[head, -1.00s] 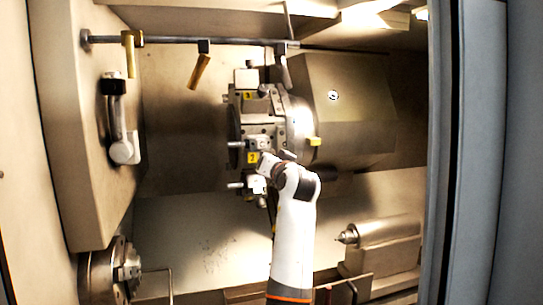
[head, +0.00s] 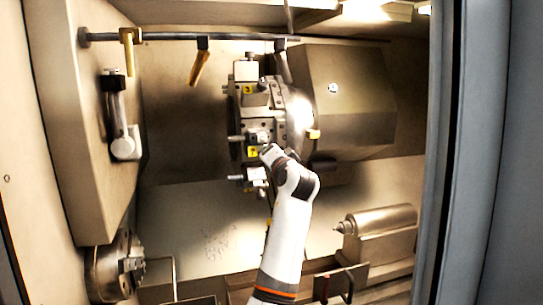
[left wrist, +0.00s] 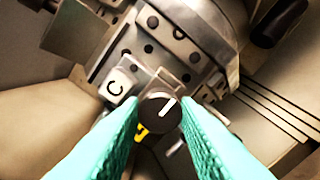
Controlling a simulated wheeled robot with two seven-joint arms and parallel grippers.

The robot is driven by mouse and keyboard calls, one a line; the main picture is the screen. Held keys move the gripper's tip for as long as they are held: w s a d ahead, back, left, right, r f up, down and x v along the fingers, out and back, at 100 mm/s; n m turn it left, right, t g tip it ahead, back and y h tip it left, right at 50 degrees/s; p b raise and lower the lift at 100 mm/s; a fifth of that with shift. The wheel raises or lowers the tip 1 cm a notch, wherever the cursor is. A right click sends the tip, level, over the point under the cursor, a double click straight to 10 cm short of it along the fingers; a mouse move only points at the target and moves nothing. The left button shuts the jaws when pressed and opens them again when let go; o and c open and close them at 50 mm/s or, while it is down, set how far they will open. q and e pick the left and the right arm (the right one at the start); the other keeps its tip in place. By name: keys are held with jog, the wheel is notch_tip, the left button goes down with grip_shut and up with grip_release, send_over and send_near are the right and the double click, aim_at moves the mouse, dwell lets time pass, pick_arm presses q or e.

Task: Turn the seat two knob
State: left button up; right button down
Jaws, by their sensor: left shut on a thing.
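The black round knob (left wrist: 156,115) with a white pointer line shows in the left wrist view. Its line points up and to the right. My left gripper (left wrist: 160,104) has its two teal fingers shut on the knob, one on each side. In the head view my left gripper (head: 267,151) is at the front of the tool turret (head: 277,107), beside a yellow number plate (head: 252,152); the knob itself cannot be made out there. A yellow plate (left wrist: 141,133) is partly hidden behind the left finger in the wrist view. My right gripper is not in view.
A second yellow plate (head: 249,89) sits higher on the turret. Tool holders (head: 254,177) stick out below. A chuck (head: 118,268) is at lower left, a tailstock (head: 380,232) at lower right. A rail (head: 170,38) with hanging yellow-ended pieces runs above. The door frame (head: 445,150) bounds the right.

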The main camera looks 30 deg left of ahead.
pick_arm(q)
jog(key=shift+r, duration=0.15)
jog(key=o, duration=0.7)
jog(key=shift+o, duration=1.3)
jog(key=shift+w+a, duration=0.1)
jog(key=b+v, duration=0.4)
jog(key=v, duration=0.8)
